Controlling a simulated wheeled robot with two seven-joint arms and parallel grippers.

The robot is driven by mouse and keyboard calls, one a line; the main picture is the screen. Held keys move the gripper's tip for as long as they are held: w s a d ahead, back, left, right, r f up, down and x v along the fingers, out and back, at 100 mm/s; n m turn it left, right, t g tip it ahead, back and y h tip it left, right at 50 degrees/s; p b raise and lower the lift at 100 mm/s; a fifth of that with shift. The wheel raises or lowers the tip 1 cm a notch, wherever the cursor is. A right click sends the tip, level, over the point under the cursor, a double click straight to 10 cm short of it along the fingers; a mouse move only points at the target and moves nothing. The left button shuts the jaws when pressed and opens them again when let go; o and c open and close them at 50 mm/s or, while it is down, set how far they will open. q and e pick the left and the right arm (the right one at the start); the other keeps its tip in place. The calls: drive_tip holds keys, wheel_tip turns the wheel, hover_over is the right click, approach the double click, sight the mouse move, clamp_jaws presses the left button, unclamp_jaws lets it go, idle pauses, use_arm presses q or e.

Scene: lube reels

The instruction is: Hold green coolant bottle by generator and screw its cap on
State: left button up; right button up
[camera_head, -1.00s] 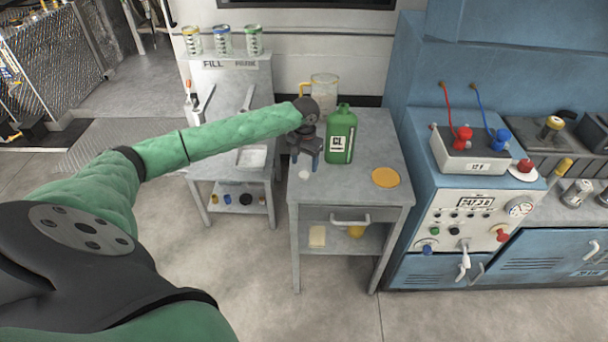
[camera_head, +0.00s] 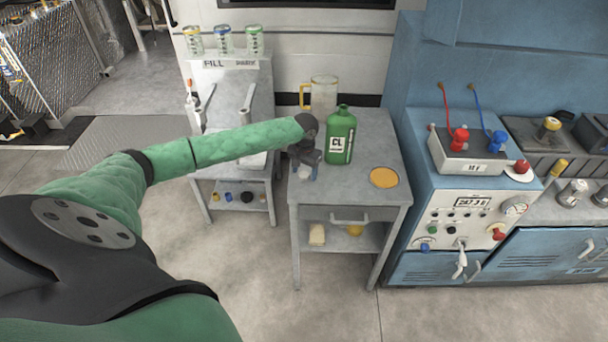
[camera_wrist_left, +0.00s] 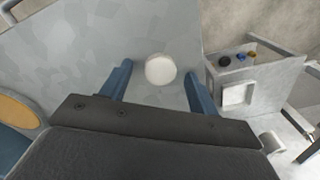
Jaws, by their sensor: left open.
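The green coolant bottle (camera_head: 340,136), with a "CL" label, stands upright on the small grey table (camera_head: 375,150) left of the blue generator cabinet. Its mouth looks uncapped. A round white cap (camera_wrist_left: 160,69) lies on the tabletop in the left wrist view, between the two blue fingers; in the head view it shows as a small white spot (camera_head: 304,172) under the gripper. My left gripper (camera_head: 306,168) is open, pointing down at the cap, just left of the bottle. It also shows in the left wrist view (camera_wrist_left: 158,88). My right gripper is not in view.
A flat yellow-orange disc (camera_head: 384,177) lies on the table's right side. The generator (camera_head: 462,215) stands to the right. A fill bench (camera_head: 235,105) with several cans above it is on the left.

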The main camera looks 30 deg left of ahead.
sight(305, 173)
use_arm(q)
drive_tip(key=c, duration=1.1)
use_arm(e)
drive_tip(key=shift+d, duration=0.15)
use_arm(q)
drive_tip(key=shift+o, duration=0.2)
drive_tip(key=shift+r, duration=0.15)
drive_tip(key=shift+r+b, duration=0.3)
wheel_tip(305, 173, up, 9)
drive_tip(key=b, duration=0.3)
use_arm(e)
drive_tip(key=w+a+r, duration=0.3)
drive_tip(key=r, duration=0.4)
use_arm(q)
drive_tip(key=shift+r, duration=0.1)
